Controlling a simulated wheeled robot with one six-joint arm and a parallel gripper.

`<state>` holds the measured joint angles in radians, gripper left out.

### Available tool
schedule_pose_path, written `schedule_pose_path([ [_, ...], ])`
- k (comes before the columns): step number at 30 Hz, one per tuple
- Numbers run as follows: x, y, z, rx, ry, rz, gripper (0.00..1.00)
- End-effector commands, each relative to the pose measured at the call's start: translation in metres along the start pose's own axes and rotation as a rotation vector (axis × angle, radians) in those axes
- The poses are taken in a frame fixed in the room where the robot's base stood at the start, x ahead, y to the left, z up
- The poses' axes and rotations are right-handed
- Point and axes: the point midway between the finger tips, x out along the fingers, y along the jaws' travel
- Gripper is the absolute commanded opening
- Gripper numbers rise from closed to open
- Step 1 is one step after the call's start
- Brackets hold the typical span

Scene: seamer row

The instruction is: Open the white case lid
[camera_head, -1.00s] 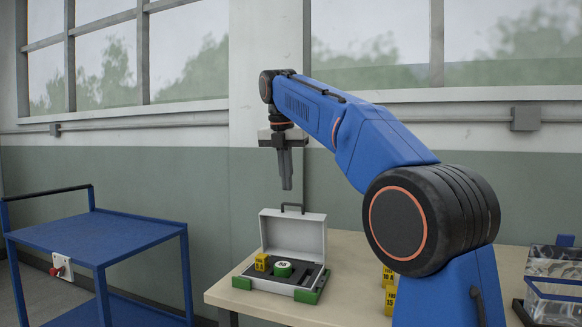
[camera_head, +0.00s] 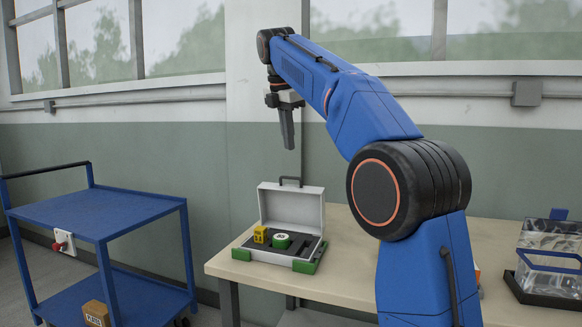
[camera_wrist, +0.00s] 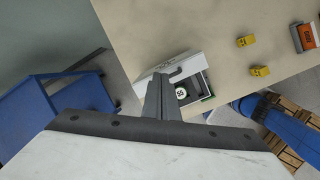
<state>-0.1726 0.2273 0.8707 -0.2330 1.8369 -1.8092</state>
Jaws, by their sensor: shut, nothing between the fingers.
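The white case (camera_head: 292,207) stands near the left end of the table with its lid raised upright and a dark handle on the lid's top edge. Its dark tray holds a yellow block (camera_head: 261,234) and a round green and white piece (camera_head: 282,241). Green corners show on the case base. My gripper (camera_head: 289,146) is shut and empty, in the air above the lid and apart from it. In the wrist view my gripper (camera_wrist: 158,115) hides part of the case (camera_wrist: 185,66), and the round piece (camera_wrist: 182,92) shows beside the fingers.
The beige table (camera_head: 348,270) has free room right of the case. Yellow blocks (camera_wrist: 260,71) and an orange-grey item (camera_wrist: 304,37) lie there. A blue cart (camera_head: 95,213) stands left, with a cardboard box (camera_head: 97,313) on its lower shelf. A clear bin (camera_head: 551,258) is at right.

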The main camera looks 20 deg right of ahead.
Motion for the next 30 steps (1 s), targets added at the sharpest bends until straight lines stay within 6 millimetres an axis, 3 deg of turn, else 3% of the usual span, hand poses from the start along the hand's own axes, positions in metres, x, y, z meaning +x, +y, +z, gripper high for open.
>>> schedule_pose_path([
  [15, -0.003, -0.007, -0.005, 0.934, -0.079, 0.122, 0.00],
  [30, -0.008, -0.014, -0.009, 1.812, -0.021, 0.319, 0.00],
])
